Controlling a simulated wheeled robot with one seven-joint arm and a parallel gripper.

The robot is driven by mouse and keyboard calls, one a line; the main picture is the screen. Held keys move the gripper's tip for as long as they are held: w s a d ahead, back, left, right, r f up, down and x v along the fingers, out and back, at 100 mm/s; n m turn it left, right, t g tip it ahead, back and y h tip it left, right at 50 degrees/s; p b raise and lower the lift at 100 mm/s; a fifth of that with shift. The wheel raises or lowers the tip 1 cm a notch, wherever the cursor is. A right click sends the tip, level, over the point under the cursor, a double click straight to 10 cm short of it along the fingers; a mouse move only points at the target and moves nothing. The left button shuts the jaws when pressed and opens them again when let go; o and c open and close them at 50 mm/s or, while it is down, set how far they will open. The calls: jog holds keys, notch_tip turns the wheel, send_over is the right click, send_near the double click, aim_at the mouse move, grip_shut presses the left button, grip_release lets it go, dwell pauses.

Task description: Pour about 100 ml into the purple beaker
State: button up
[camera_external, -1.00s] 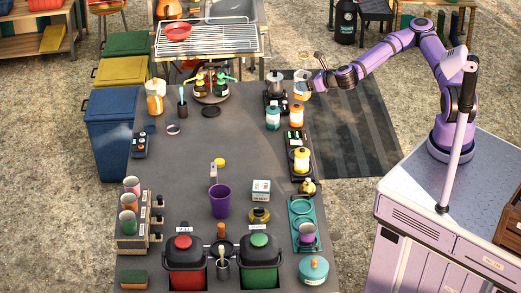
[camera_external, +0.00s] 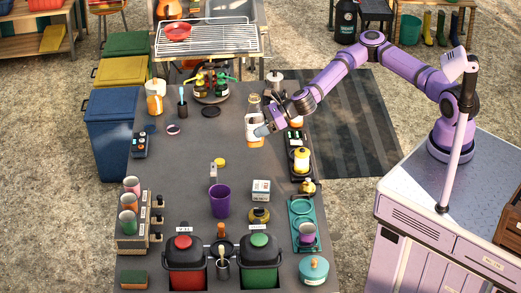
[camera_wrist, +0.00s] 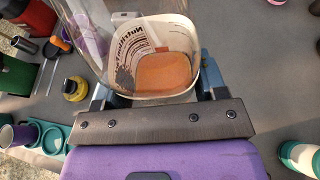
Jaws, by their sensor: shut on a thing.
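The purple beaker (camera_external: 219,203) stands upright on the grey table, left of the middle. My gripper (camera_external: 258,132) is shut on a clear bottle (camera_external: 254,105) with a pale printed label. The bottle is roughly upright at the right side of the table, farther back than the beaker. In the wrist view my gripper's jaws (camera_wrist: 155,88) sit on both sides of the bottle (camera_wrist: 150,30), and something orange shows inside it. I cannot tell the beaker's contents.
The table's middle is mostly clear.

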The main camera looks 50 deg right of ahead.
jog(key=s+a+r+n+g+y, duration=0.1)
jog(key=s+a+n+g, duration=0.3)
jog(key=s+a, duration=0.7)
jog(key=s+a+r+n+g+y, duration=0.15)
jog(key=s+a+n+g, duration=0.35)
jog(key=a, duration=1)
notch_tip(320, 180, down, 10)
jog(key=s+m+t, duration=0.1)
jog(key=m, duration=0.1)
jog(key=shift+s+d, duration=0.15)
jog(key=shift+d, duration=0.2)
jog(key=shift+r, duration=0.15)
